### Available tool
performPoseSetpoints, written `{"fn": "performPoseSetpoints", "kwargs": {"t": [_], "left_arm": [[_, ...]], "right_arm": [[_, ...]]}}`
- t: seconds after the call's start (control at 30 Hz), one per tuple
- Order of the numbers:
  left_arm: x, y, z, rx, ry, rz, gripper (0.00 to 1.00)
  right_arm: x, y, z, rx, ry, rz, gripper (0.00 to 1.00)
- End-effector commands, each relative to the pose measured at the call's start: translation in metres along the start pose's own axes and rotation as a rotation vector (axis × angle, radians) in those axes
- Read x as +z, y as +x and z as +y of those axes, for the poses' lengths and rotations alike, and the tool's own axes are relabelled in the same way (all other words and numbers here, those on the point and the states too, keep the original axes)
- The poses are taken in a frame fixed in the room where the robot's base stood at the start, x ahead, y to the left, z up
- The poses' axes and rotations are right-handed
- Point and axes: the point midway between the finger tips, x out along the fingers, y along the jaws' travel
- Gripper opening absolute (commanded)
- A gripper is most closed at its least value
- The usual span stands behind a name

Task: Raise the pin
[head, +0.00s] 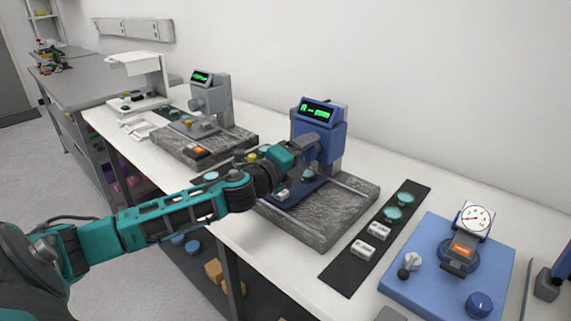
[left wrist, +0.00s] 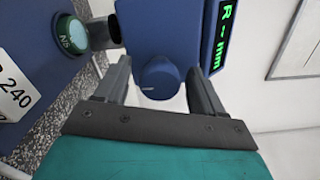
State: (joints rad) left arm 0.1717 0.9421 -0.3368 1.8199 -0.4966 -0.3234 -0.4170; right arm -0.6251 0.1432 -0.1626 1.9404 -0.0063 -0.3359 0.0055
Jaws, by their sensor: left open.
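The blue instrument (head: 325,137) stands on a grey granite base (head: 350,212), with a lit green display. My left gripper (head: 314,152) reaches in at its front. In the left wrist view, its two dark fingers (left wrist: 160,88) are open, one on each side of a round blue knob (left wrist: 158,77) on the instrument. Gaps show between knob and fingers. A grey tube (left wrist: 103,32) with a dark end points toward a green-ringed disc (left wrist: 72,33) on the blue stage. I cannot tell which part is the pin. My right gripper is not in view.
A black strip (head: 345,274) with green discs and white number blocks lies right of the granite. Beyond it is a blue plate (head: 433,281) with a dial gauge (head: 474,219) and knobs. A grey instrument (head: 212,97) on another granite base stands further left.

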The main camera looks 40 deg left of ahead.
Motion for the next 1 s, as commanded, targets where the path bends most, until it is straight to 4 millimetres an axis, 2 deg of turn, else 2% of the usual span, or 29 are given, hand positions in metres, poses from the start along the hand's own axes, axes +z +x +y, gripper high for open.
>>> {"fn": "performPoseSetpoints", "kwargs": {"t": [0.4,1.0], "left_arm": [[-0.001,-0.050,0.002,0.004,0.001,0.003,0.69],[-0.001,-0.111,0.001,0.002,-0.003,0.002,0.69]], "right_arm": [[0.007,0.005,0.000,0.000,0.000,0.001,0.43],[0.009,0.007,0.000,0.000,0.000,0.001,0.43]]}}
